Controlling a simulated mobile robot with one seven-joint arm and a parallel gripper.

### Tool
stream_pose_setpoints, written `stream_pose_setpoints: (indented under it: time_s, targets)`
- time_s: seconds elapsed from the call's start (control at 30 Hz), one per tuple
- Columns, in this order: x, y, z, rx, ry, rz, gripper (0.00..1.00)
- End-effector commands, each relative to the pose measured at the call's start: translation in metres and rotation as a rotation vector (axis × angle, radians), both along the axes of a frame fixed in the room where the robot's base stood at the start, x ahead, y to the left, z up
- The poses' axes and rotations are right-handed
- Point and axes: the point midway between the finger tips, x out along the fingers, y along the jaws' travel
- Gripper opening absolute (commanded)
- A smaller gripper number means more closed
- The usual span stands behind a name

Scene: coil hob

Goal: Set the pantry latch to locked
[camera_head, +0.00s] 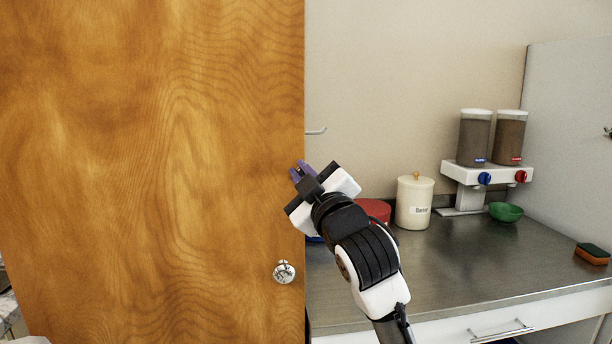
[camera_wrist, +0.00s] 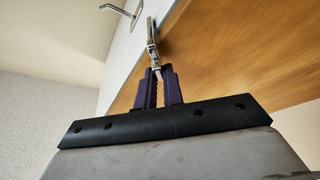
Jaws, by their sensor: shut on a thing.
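The wooden pantry door (camera_head: 150,150) fills the left of the head view, with a round knob (camera_head: 284,272) low near its right edge. My gripper (camera_head: 299,171) is at that edge, above the knob. In the wrist view its purple fingers (camera_wrist: 159,76) are shut on the lower end of a slim metal latch (camera_wrist: 152,42). The latch lies along the edge of the door, which also shows there (camera_wrist: 225,50).
A metal hook-shaped piece (camera_head: 316,131) sticks out just right of the door's edge. On the counter (camera_head: 460,270) to the right stand a red container (camera_head: 374,209), a cream canister (camera_head: 414,203), a twin dispenser (camera_head: 487,172), a green bowl (camera_head: 506,212) and a sponge (camera_head: 592,254).

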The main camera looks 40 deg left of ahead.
Motion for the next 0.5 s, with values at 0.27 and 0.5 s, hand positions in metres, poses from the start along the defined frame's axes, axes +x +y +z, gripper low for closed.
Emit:
stream_pose_setpoints:
  time_s: [0.27,0.5]
  targets:
    - [-0.0025,0.0021,-0.0059,-0.174,-0.202,-0.003,0.00]
    - [-0.0048,0.0039,-0.0106,-0.316,-0.367,-0.001,0.00]
